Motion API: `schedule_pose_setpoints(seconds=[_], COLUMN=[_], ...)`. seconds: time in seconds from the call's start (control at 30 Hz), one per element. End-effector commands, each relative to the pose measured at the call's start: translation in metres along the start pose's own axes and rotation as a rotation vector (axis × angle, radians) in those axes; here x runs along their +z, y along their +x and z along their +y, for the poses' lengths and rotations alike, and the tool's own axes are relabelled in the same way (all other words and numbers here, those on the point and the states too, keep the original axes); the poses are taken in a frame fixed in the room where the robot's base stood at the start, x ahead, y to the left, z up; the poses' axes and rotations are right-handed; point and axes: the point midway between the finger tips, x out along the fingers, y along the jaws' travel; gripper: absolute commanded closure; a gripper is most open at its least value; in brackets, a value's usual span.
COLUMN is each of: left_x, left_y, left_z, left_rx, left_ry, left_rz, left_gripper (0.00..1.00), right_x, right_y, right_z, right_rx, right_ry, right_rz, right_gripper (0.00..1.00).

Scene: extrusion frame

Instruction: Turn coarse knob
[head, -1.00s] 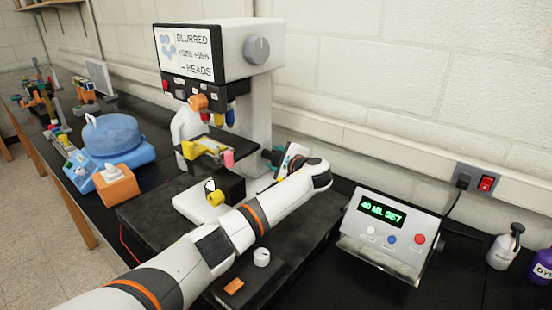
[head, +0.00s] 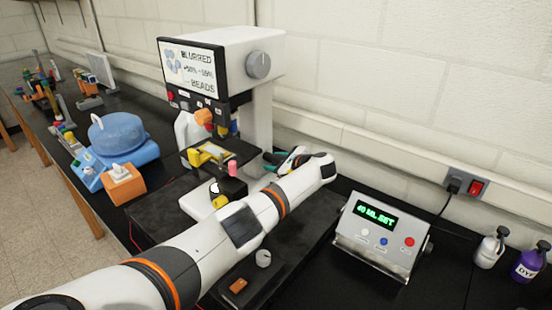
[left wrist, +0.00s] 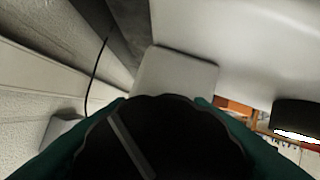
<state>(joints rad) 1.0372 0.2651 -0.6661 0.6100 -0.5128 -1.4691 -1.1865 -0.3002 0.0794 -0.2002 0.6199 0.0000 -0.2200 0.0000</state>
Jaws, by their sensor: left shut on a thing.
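The white microscope (head: 262,115) stands on a dark base plate, and its screen (head: 190,66) reads "BLURRED" above small figures and "BEADS". My left gripper (head: 274,161), with green fingers, is at the right side of the microscope, low by its column. In the left wrist view the coarse knob (left wrist: 185,140) is a large black scalloped disc with one grey line across it. The green fingers lie on either side of it, and my left gripper is shut on it. My right gripper is not seen.
A grey control box (head: 379,240) with green lettering stands right of my arm. White and purple bottles (head: 529,262) stand at the far right. A blue rounded device (head: 117,140) and an orange box (head: 124,186) stand to the left. The wall runs close behind the microscope.

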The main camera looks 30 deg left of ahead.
Motion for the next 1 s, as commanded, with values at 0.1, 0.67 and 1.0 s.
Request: schedule_pose_setpoints(seconds=[0.1,0.67,1.0], left_x=[0.0009,0.0022,0.0011], left_y=[-0.0003,0.0,0.0], left_z=[-0.0008,-0.0018,-0.0013], left_rx=[-0.018,-0.033,-0.032], left_ry=[0.04,0.08,0.078], left_rz=[-0.002,-0.002,-0.001], left_gripper=[0.77,0.77,0.34], right_x=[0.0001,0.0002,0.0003], right_y=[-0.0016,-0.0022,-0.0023], right_z=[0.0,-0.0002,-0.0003], right_rx=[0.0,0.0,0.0], right_ry=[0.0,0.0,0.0], right_rz=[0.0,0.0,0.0], right_gripper=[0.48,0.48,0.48])
